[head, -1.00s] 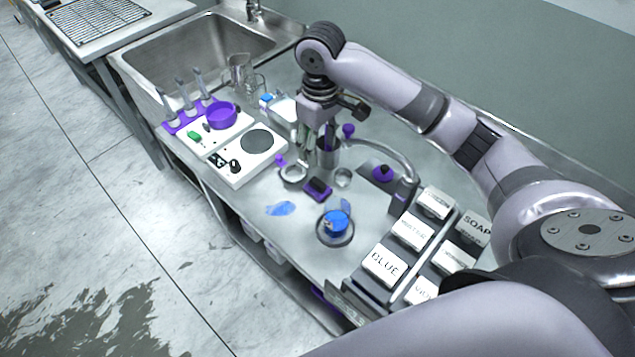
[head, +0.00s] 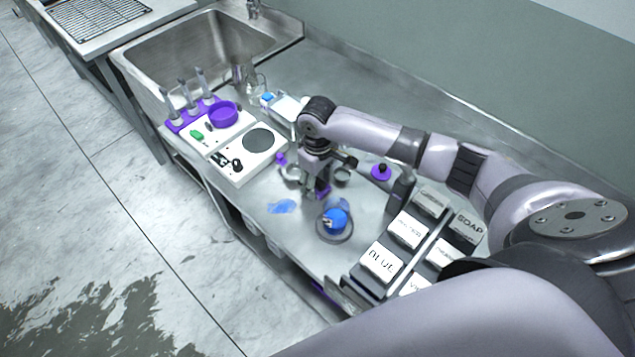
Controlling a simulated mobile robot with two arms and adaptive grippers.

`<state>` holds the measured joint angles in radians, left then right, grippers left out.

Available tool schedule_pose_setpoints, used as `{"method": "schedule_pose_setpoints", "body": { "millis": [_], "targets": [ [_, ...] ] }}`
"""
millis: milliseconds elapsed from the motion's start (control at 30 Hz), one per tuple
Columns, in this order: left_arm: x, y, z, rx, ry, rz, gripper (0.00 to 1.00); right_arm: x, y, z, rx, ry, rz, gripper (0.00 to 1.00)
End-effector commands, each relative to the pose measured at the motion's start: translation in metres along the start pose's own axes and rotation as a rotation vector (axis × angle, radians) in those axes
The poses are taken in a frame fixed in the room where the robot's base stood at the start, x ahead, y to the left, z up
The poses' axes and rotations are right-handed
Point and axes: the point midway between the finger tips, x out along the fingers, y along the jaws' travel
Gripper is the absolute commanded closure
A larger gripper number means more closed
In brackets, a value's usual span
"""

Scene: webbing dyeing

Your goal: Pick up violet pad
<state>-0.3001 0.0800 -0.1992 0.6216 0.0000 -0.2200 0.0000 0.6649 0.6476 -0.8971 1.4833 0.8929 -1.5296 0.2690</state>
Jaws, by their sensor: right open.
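The violet pad (head: 322,193) lies on the steel counter in the middle of the head view, just behind the dish with the blue content. Only a small violet part of it shows; my right gripper hides the rest. My right gripper (head: 321,183) points down directly over the pad, its fingers open and close around it. I cannot tell whether the fingers touch the pad. My left gripper is not in view.
A round dish with blue content (head: 335,219) stands close in front of the pad, and a blue smear (head: 282,206) lies to its left. Labelled boxes (head: 382,262) stand at the right. A white hotplate (head: 247,165) and a sink (head: 185,62) are at the left.

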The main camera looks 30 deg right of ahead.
Motion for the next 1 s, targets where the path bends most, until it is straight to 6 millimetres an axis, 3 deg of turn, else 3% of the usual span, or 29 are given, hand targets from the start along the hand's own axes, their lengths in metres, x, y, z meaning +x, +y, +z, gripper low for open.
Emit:
{"method": "schedule_pose_setpoints", "body": {
  "millis": [233,800,1000],
  "targets": [
    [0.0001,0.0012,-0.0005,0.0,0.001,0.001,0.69,0.0018,0.0001,0.0,0.0,0.0,0.001,0.51],
    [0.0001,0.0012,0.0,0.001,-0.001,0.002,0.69,0.0011,0.0004,-0.0001,0.001,0.001,0.001,0.88],
    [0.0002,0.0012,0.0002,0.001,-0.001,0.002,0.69,0.0008,0.0004,-0.0001,0.001,0.001,0.001,0.88]
  ]
}}
